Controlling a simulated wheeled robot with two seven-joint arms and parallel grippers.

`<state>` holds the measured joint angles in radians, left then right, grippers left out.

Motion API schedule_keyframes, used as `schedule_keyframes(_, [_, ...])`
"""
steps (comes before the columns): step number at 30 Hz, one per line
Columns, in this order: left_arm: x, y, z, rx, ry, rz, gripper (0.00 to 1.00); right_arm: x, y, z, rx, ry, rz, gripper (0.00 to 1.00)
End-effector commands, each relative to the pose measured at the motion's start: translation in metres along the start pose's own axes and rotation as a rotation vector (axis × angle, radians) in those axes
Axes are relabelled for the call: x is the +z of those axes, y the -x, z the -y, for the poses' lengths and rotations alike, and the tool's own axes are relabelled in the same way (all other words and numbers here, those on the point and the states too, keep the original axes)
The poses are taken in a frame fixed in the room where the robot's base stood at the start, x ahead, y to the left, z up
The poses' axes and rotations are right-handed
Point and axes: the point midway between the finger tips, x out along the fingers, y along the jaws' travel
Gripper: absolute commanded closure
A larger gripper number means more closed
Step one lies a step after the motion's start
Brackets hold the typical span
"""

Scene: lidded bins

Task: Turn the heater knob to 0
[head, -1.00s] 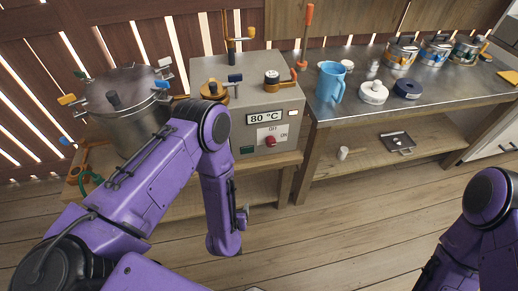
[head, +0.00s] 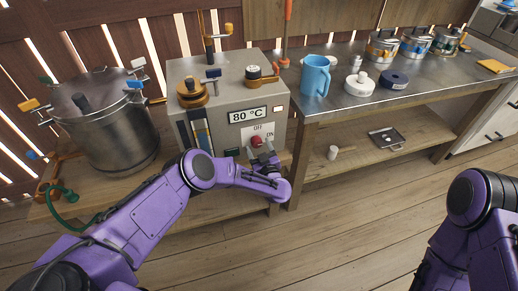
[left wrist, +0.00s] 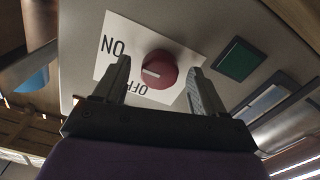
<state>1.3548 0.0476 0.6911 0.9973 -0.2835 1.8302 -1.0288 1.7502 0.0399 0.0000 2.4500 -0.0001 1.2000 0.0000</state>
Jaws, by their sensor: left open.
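The heater (head: 222,95) is a grey box with a display (head: 248,114) reading 80 °C. Its red knob (head: 257,141) sits low on the front, on a white OFF/ON label. The left wrist view shows the knob (left wrist: 159,69) close up, with a white mark toward the picture's left, between the ON and OFF words, which appear upside down. My left gripper (head: 267,155) is open in front of the panel. In the left wrist view its fingers (left wrist: 160,78) stand either side of the knob, with gaps showing. My right gripper is out of view.
A green button (left wrist: 237,60) is beside the label. A large metal pot (head: 105,125) stands left of the heater. On the metal table at right are a blue jug (head: 315,76), a white lidded container (head: 360,84) and several lidded pots.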

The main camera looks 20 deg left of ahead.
Motion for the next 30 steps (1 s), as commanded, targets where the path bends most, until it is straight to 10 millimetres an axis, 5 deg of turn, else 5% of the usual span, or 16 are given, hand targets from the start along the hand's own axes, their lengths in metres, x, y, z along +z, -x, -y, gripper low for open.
schedule_keyframes(9, [0.0, -0.005, 0.001, 0.0, -0.001, 0.001, 0.33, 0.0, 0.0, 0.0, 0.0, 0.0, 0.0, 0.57])
schedule_keyframes(14, [0.0, -0.004, 0.001, 0.001, -0.001, 0.001, 0.85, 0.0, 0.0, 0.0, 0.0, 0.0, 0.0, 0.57])
schedule_keyframes(30, [0.002, -0.004, 0.0, 0.002, 0.136, 0.0, 0.85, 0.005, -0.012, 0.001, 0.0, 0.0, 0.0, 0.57])
